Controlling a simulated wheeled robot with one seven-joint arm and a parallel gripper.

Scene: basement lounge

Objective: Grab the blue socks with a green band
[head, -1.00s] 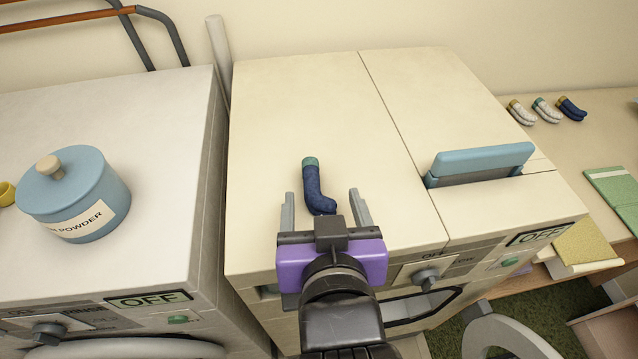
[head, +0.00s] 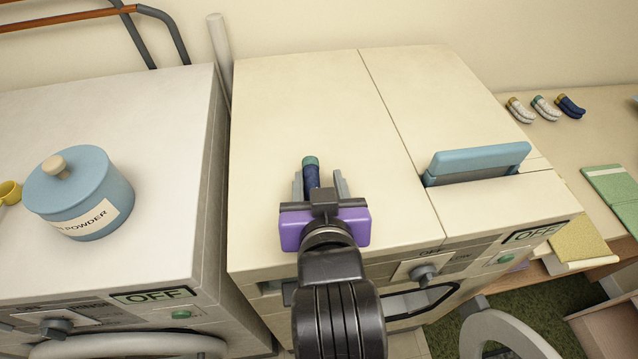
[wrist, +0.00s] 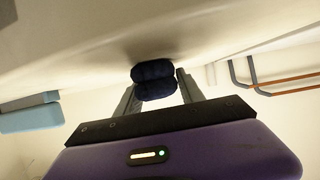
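The blue sock pair with a green band (head: 312,175) lies on the cream washing machine top, its green band pointing away from me. My gripper (head: 320,186) is low over the machine top, with one finger on each side of the sock's near part. In the head view a gap shows between the sock and the right finger; the left finger is very close to it. In the wrist view the dark blue sock end (wrist: 155,80) sits between the two fingers (wrist: 160,92). The gripper body hides the sock's near end in the head view.
A blue lidded powder pot (head: 80,195) stands on the left machine. A blue handle-like block (head: 478,162) rises from the right part of the cream machine. Several other sock pairs, one a blue pair with a yellow band (head: 571,107), lie on the right-hand table (head: 600,140).

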